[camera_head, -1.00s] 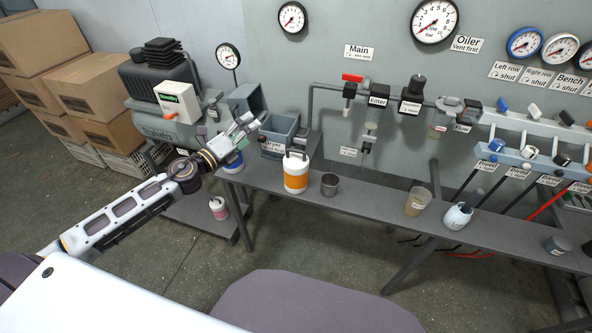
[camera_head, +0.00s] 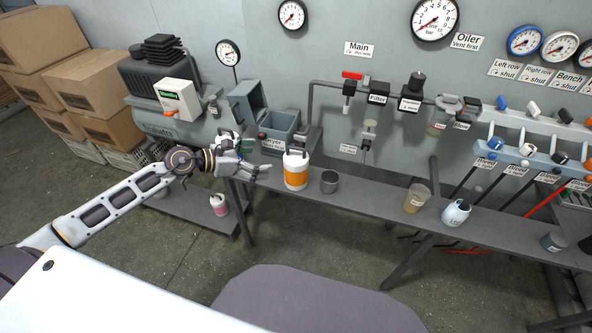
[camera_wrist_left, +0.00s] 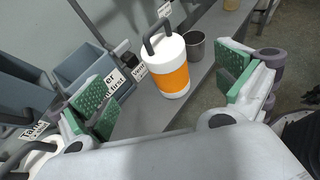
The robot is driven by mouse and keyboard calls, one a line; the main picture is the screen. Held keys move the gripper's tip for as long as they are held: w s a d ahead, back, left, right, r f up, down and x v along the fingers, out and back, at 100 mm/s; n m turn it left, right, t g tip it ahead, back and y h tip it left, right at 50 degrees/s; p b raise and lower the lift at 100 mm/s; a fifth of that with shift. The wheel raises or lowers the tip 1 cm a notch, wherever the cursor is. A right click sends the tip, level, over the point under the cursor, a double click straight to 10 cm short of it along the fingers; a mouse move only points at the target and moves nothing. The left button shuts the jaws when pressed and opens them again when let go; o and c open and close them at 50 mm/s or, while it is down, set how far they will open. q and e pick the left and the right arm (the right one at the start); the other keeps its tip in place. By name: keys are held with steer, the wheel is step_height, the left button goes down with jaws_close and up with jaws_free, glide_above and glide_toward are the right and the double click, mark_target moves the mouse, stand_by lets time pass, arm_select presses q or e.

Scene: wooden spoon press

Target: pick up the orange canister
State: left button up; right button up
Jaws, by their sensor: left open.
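The orange canister (camera_head: 296,171) is white with a wide orange band and a dark handle on top. It stands upright on the grey bench (camera_head: 375,193), left of a dark grey cup (camera_head: 329,181). It also shows in the left wrist view (camera_wrist_left: 172,78), ahead of and between my spread finger pads. My left gripper (camera_head: 262,172) is open and empty, just left of the canister and apart from it. In the left wrist view the left gripper (camera_wrist_left: 165,98) shows its green pads wide apart. My right gripper is not in view.
A grey open bin (camera_head: 279,133) stands behind the canister. A tan cup (camera_head: 416,199) and a light-blue bottle (camera_head: 456,214) stand farther right on the bench. A pink-labelled bottle (camera_head: 219,205) sits lower left. Pipes and valves line the wall behind.

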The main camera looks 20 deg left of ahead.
mark_target(293, 156)
arm_select(q)
steer(key=shift+w+d+f, duration=0.1)
steer(key=shift+w, duration=0.05)
steer(key=shift+x, duration=3.75)
steer(key=shift+w+d, duration=0.2)
steer(key=shift+d, duration=0.05)
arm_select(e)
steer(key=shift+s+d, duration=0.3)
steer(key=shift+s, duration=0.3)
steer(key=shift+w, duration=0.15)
arm_select(q)
steer(key=shift+w+d+f, duration=0.1)
